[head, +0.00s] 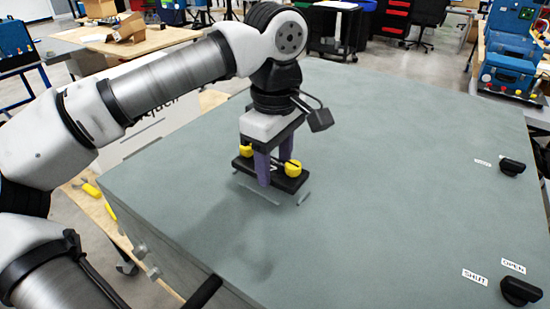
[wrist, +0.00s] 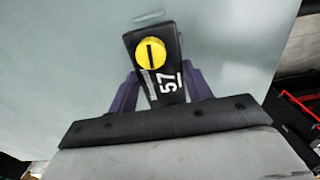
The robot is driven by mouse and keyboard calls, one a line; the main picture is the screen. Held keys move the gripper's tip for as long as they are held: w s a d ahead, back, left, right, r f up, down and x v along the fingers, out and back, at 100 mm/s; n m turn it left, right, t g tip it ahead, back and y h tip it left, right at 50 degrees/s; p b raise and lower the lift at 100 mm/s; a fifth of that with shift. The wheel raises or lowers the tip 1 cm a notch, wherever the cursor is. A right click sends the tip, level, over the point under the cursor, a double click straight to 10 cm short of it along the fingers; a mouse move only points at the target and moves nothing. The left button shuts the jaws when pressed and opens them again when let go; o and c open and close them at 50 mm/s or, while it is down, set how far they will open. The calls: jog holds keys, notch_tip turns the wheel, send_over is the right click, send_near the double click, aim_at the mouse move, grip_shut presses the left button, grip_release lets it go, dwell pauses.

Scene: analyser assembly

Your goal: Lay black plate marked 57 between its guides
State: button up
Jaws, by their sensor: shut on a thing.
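The black plate marked 57 (wrist: 172,101) is between the purple fingers of my gripper (wrist: 167,88), with a yellow round knob (wrist: 151,53) on it in the wrist view. In the head view the plate (head: 279,180) shows a yellow knob near each end. My gripper (head: 272,168) is shut on the plate over the grey top. Thin light guides (head: 303,199) show on the surface beside and under the plate; part of them is hidden. I cannot tell whether the plate touches the surface.
The wide grey top (head: 400,150) is mostly clear. Black knobs stand at its right, one at the upper right (head: 512,166) and one by the OPEN and SHUT labels (head: 520,291). A black handle (head: 204,291) is at the front edge.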

jog(key=shift+f+b, duration=0.95)
jog(key=shift+f, duration=0.3)
dwell(0.6)
jog(key=o, duration=1.2)
jog(key=shift+d+f, duration=0.1)
jog(key=shift+s, duration=0.1)
jog(key=shift+f, duration=0.1)
jog(key=shift+r+p, duration=2.55)
jog(key=shift+r, duration=1.2)
